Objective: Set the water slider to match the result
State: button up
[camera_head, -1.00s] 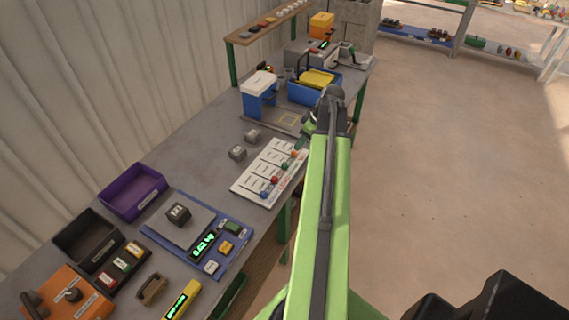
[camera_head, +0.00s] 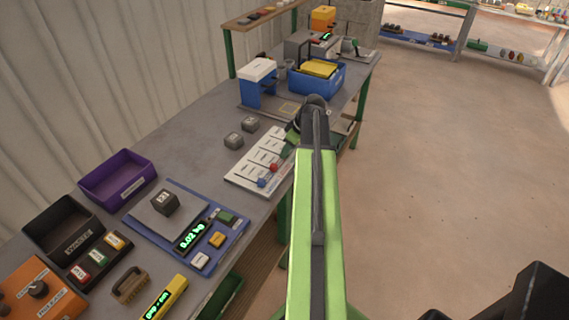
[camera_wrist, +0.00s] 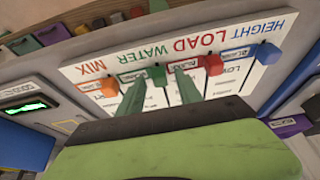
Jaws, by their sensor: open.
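The white slider panel (camera_head: 240,180) lies at the table's front edge in the head view. In the wrist view its rows read MIX, WATER, LOAD and HEIGHT, upside down. The green water knob (camera_wrist: 157,74) is at the WATER row, between the orange mix knob (camera_wrist: 109,87) and the red load knob (camera_wrist: 213,64). The blue height knob (camera_wrist: 267,53) is farthest right. My gripper (camera_wrist: 161,84) is open, its green fingers on either side of the water knob; contact is unclear. In the head view my gripper (camera_head: 289,149) and arm hide the green and orange knobs.
Two grey blocks (camera_head: 241,132) stand behind the panel. A blue scale (camera_head: 225,238) with a dark block (camera_head: 164,202) is at the left. A blue-and-white machine (camera_head: 258,82) and a blue bin (camera_head: 316,82) stand farther back. The floor at right is clear.

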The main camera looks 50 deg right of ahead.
jog(key=shift+w+f, duration=0.25)
jog(key=shift+f, duration=0.35)
jog(key=shift+r, duration=0.1)
jog(key=shift+a, duration=0.1)
grip_shut()
dwell(0.8)
